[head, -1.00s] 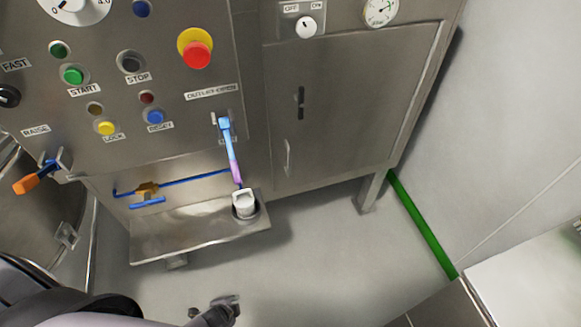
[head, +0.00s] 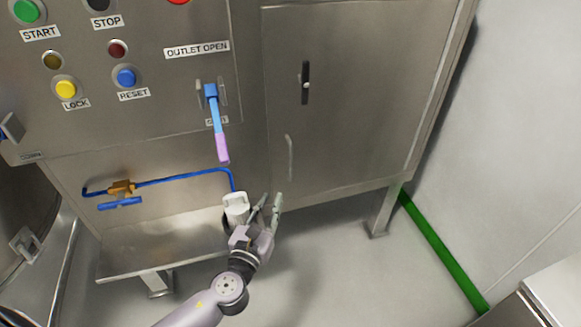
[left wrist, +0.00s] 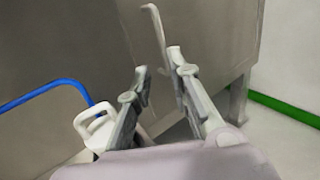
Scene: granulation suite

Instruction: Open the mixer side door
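The mixer side door (head: 350,100) is a flat steel panel and looks shut. It has a dark latch (head: 306,84) and a thin vertical steel pull handle (head: 289,157) near its left edge. The handle also shows in the left wrist view (left wrist: 156,32), just beyond the fingertips. My left gripper (head: 270,198) is open and empty, a little below the handle and apart from it. Its parted fingers show in the left wrist view (left wrist: 157,62). My right gripper is not in view.
A white jug (head: 236,208) stands on the steel shelf (head: 165,245), close beside my left gripper. A blue and pink lever (head: 218,130) hangs left of the door. A blue pipe with a brass valve (head: 122,188) runs below. The floor right of the gripper is clear.

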